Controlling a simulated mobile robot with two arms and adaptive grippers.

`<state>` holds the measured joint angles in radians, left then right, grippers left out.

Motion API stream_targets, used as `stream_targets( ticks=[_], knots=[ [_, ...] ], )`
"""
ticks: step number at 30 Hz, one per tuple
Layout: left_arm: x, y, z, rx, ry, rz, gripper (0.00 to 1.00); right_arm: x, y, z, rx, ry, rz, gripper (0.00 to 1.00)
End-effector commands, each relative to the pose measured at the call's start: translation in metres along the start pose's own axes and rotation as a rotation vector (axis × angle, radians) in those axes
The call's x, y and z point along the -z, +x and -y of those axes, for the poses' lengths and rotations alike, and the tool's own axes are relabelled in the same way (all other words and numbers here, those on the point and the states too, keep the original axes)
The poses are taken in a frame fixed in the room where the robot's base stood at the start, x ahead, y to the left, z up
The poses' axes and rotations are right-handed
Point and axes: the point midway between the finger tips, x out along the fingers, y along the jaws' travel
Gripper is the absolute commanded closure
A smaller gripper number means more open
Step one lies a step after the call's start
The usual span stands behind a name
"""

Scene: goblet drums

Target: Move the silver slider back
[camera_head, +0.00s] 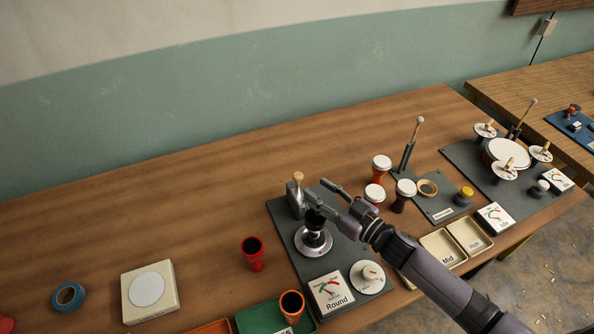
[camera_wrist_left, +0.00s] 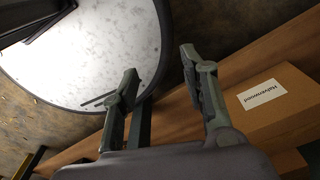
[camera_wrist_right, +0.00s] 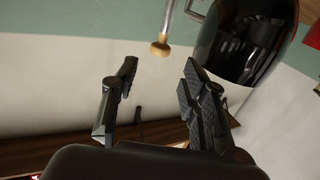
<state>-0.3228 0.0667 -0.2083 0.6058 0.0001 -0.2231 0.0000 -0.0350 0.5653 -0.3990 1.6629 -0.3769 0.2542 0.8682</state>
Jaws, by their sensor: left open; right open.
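A silver slider (camera_head: 294,203) with a wooden knob (camera_head: 298,177) on top stands at the back of the dark grey panel (camera_head: 283,224). My right gripper (camera_head: 317,189) is open and empty above the panel, just right of the slider. In the right wrist view, its spread fingers (camera_wrist_right: 157,78) are below a wooden knob on a metal rod (camera_wrist_right: 161,42); whether they touch the slider I cannot tell. A black cylinder on a silver round base (camera_head: 313,242) stands below the gripper. My left gripper (camera_wrist_left: 157,65) is open and empty; it shows only in the left wrist view.
A red cup (camera_head: 252,254), a white button box (camera_head: 150,290) and blue tape (camera_head: 68,296) lie left. A dial box marked Round (camera_head: 331,292) stands at the panel's front. Small goblet drums (camera_head: 381,168) stand right. The table's back left is clear.

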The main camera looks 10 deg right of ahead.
Motion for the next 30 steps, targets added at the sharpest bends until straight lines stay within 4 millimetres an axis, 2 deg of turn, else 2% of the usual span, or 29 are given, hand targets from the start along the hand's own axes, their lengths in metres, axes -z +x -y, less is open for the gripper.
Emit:
stream_targets(
  ticks=[1, 6, 12, 19, 25, 30],
  knots=[
    [0.010, -0.005, 0.007, 0.008, 0.001, -0.013, 0.59, 0.003, 0.013, -0.001, -0.002, 0.001, -0.003, 0.59],
    [0.038, -0.012, 0.024, 0.028, -0.001, -0.057, 0.59, 0.002, 0.047, 0.000, -0.002, 0.002, -0.002, 0.59],
    [0.036, -0.015, 0.024, 0.029, -0.003, -0.054, 0.59, 0.001, 0.074, -0.001, -0.002, 0.001, -0.001, 0.59],
    [0.022, -0.016, 0.019, 0.023, -0.004, -0.032, 0.59, 0.000, 0.083, 0.000, -0.001, 0.001, 0.000, 0.59],
    [0.021, -0.015, 0.013, 0.016, -0.004, -0.030, 0.59, -0.001, 0.082, 0.000, -0.001, 0.001, 0.001, 0.59],
    [0.022, -0.015, 0.012, 0.015, -0.002, -0.031, 0.59, -0.001, 0.082, 0.000, -0.001, 0.001, 0.001, 0.71]
  ],
)
